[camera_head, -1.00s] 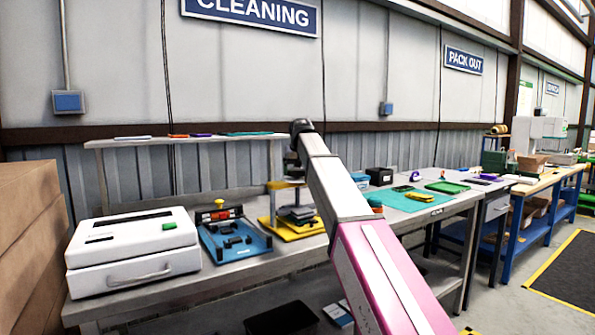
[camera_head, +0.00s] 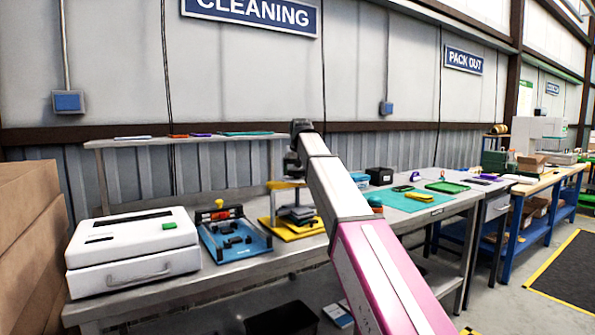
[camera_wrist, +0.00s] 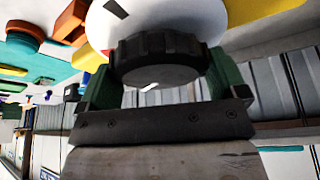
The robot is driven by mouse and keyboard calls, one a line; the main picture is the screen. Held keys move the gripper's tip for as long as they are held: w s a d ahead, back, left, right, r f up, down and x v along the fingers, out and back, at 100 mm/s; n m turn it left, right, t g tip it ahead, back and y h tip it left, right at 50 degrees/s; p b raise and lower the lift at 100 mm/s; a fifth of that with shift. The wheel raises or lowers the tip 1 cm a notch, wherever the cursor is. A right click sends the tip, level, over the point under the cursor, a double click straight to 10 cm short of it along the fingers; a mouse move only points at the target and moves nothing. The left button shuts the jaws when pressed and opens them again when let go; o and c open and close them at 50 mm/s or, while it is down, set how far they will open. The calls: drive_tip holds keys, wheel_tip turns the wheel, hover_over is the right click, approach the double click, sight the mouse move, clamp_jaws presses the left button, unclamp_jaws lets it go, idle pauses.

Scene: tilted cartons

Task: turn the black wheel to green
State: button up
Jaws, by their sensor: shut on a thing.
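The black wheel (camera_wrist: 150,62) is a ridged knob with a white mark on its face, at the upper middle of the wrist view. It sits in front of a white round dial (camera_wrist: 185,20) with a red patch and a dark mark at its edge. My gripper (camera_wrist: 162,78) has its green fingers on either side of the wheel, closed on it. No green sector of the dial is visible. In the head view my arm hides the wheel, near a yellow stand (camera_head: 290,231).
On the bench stand a white case (camera_head: 132,250), a blue fixture (camera_head: 237,240) and a teal mat (camera_head: 412,198). A shelf (camera_head: 185,139) runs behind them. Cardboard boxes (camera_head: 30,240) stand at the left.

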idle(0.3)
drive_tip(key=o, duration=0.6)
drive_tip(key=v, duration=1)
drive_tip(key=shift+s+r, duration=0.2)
drive_tip(key=shift+r, duration=0.2)
